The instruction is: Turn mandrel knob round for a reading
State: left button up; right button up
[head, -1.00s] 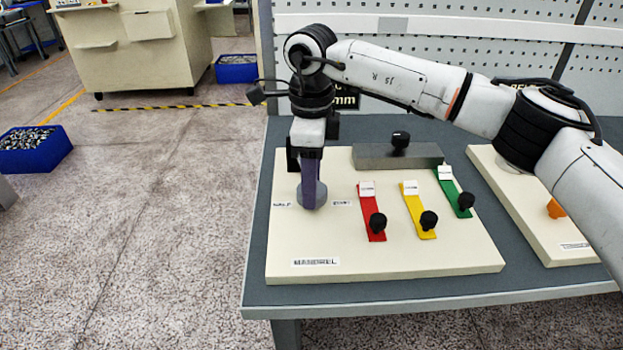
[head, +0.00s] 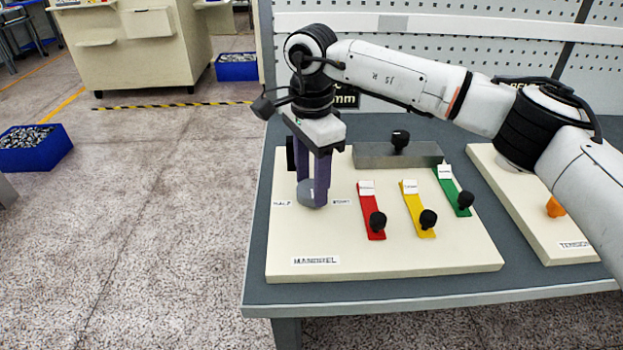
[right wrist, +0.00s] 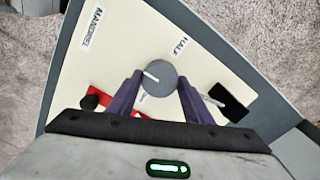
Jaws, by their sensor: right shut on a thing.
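The mandrel knob (head: 307,193) is a grey round dial on the cream board labelled MANDREL (head: 370,262). In the right wrist view the knob (right wrist: 163,80) shows a white pointer line on its left part, aimed left and slightly up, near the left finger. A HALF label (right wrist: 181,45) lies above right of it; another small label by the left finger is partly hidden. My right gripper (head: 312,196), with purple fingers pointing down, is shut on the knob, one finger on either side. My left gripper is not in view.
Red (head: 367,205), yellow (head: 414,207) and green (head: 450,187) strips with black knobs sit right of the mandrel knob. A grey block (head: 375,156) with a black knob stands behind. A second cream board (head: 520,205) with an orange knob lies at right.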

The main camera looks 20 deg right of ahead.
aim_at(312, 188)
jog(key=shift+r, duration=0.1)
dwell(0.3)
jog(key=o, duration=1.1)
jog(key=shift+c, duration=0.2)
notch_tip(312, 188, up, 10)
jog(key=shift+r, duration=0.15)
